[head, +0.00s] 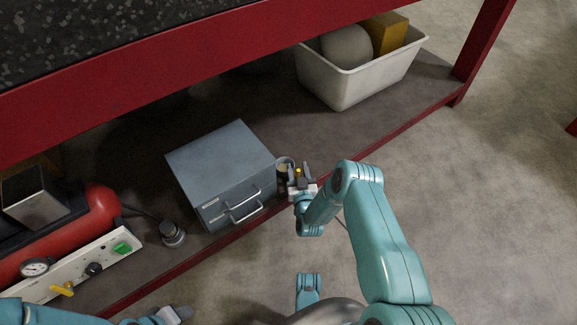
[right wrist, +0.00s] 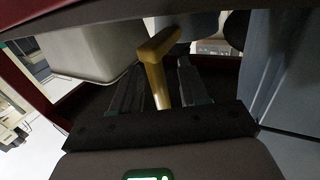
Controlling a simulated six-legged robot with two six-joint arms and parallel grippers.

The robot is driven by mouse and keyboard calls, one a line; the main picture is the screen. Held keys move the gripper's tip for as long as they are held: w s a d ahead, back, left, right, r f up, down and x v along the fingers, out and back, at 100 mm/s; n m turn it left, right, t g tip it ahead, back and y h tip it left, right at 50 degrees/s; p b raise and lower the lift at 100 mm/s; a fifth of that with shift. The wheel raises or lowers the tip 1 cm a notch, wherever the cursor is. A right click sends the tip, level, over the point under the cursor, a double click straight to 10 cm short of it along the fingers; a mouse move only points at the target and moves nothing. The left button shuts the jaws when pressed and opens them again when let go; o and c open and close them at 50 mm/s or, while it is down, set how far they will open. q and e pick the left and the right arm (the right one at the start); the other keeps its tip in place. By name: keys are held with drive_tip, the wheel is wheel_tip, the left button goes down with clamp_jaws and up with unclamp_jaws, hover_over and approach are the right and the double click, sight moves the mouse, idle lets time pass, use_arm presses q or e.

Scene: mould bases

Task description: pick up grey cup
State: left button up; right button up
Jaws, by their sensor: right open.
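A small grey cup (head: 283,163) stands on the lower shelf, just right of the blue-grey drawer box, partly hidden by my right gripper. My right gripper (head: 298,172) is open right beside it. In the right wrist view the two fingers (right wrist: 157,90) are spread apart, with a yellow T-shaped piece (right wrist: 155,65) showing between them. I cannot tell whether it touches a finger. A plain grey shape (right wrist: 187,27) lies beyond it, and I cannot tell if that is the cup. My left gripper (head: 176,314) shows only partly at the bottom edge.
The blue-grey drawer box (head: 220,165) with metal handles is close to the right gripper. A white bin (head: 350,85) holds a pale ball and a yellow block. A red compressor (head: 100,210) is at left.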

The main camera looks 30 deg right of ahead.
drive_tip(key=shift+w+f, duration=0.15)
drive_tip(key=shift+d+r, duration=0.1)
drive_tip(key=shift+r, duration=0.15)
drive_tip(key=shift+f, duration=0.1)
drive_tip(key=c, duration=0.3)
clamp_jaws()
